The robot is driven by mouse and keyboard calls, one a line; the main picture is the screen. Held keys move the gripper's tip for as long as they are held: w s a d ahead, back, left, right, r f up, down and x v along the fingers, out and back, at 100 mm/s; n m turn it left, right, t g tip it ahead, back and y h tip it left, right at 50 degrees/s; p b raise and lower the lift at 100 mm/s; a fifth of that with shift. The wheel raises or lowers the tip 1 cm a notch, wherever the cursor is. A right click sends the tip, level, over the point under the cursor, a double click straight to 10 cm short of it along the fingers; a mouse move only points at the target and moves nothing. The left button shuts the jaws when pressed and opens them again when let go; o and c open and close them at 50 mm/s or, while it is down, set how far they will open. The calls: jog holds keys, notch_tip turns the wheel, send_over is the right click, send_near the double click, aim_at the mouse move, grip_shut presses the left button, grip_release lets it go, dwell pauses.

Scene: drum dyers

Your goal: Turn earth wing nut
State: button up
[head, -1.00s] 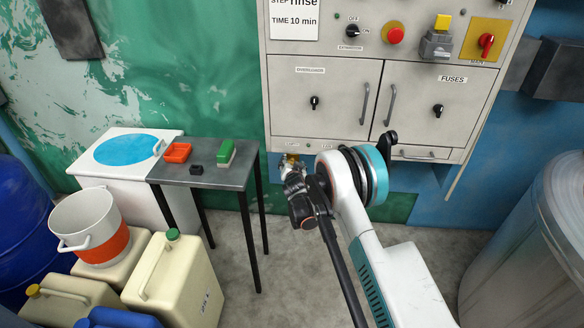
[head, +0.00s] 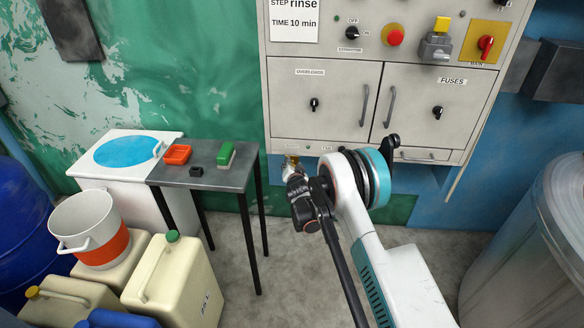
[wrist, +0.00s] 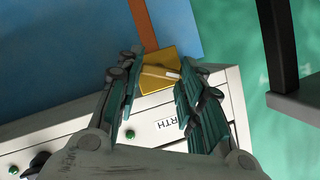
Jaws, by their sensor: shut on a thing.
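The earth wing nut (wrist: 154,71) shows in the wrist view as a small brass bar with a pale tip, in front of a square brass plate (wrist: 155,84). My gripper (wrist: 158,66) has its two green-padded fingers on either side of the nut and is shut on it. A partly hidden label ending in "RTH" (wrist: 170,132) sits beside the plate. In the head view my gripper (head: 293,168) is at the lower left edge of the cabinet; the nut is mostly hidden there.
The grey control cabinet (head: 325,98) hangs above my gripper. A dark metal table (head: 225,178) with a green item (head: 226,153) and an orange tray (head: 178,154) stands to the left. A large metal drum (head: 540,240) stands at the right.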

jog(key=m, duration=0.1)
jog(key=m+y, duration=0.1)
jog(key=m, duration=0.1)
jog(key=m+t+y, duration=0.1)
jog(key=shift+d+f, duration=0.2)
jog(key=shift+f, duration=0.05)
jog(key=shift+m, duration=0.3)
dwell(0.4)
jog(key=o, duration=1.1)
jog(key=shift+c, duration=0.2)
jog(key=shift+s, duration=0.1)
jog(key=v, duration=0.7)
jog(key=shift+s+d, duration=0.15)
jog(key=shift+d, duration=0.05)
